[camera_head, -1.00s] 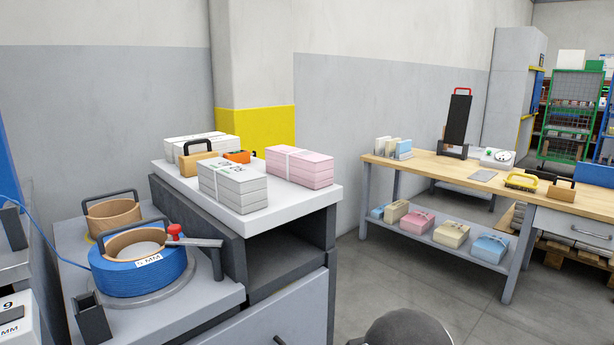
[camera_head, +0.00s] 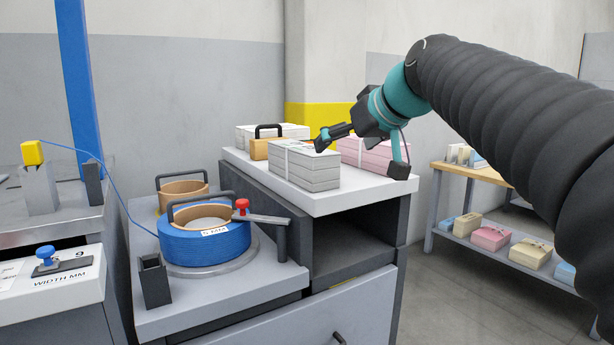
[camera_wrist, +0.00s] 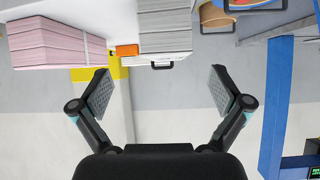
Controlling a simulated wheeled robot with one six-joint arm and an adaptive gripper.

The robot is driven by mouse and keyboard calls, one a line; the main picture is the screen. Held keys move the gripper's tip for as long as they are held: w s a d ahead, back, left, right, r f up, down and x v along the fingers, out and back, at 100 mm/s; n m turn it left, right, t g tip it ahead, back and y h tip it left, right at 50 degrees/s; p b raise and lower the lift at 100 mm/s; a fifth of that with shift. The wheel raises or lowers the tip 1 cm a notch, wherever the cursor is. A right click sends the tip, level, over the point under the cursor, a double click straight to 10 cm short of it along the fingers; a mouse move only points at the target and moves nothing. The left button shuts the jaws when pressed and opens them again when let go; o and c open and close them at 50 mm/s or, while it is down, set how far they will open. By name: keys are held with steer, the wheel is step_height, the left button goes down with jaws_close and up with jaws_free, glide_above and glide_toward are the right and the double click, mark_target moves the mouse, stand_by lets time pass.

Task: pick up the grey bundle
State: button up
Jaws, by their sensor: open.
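The grey bundle (camera_head: 303,165) lies on the white top of the cabinet, a strapped stack of grey-white layers. My gripper (camera_head: 358,152) hangs above and to the right of it in the head view, with one finger reaching over the bundle's far right part and the other to the right near the pink bundle. In the wrist view the grey bundle (camera_wrist: 164,22) is at the top edge, partly cut off. My gripper (camera_wrist: 160,92) is open there, with nothing between its fingers.
A pink bundle (camera_head: 372,154) stands close behind, partly hidden by my gripper. A white bundle (camera_head: 290,131) and a tan block with a black handle (camera_head: 262,149) are behind on the cabinet top (camera_head: 385,196). A blue strap coil (camera_head: 190,245) stands to the left.

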mark_target(302, 147)
steer(key=shift+n+y, duration=0.5)
steer(key=w+a, duration=0.2)
steer(key=w, duration=0.1)
steer(key=w+a+f, duration=0.1)
steer(key=w+a, duration=0.3)
steer(key=w, duration=0.1)
steer(key=shift+w+f+b, duration=0.2)
steer(key=shift+w+b, duration=0.15)
steer(key=shift+b, duration=0.05)
steer(key=shift+a+r+x, duration=0.1)
steer(key=shift+x, duration=1.25)
steer(key=shift+a+r+x, duration=0.1)
steer(key=shift+a+x, duration=0.05)
steer(key=shift+x, duration=1.2)
steer(key=c, duration=1.8)
steer(key=shift+r, duration=0.15)
steer(key=shift+c, duration=0.5)
steer(key=shift+r, duration=0.1)
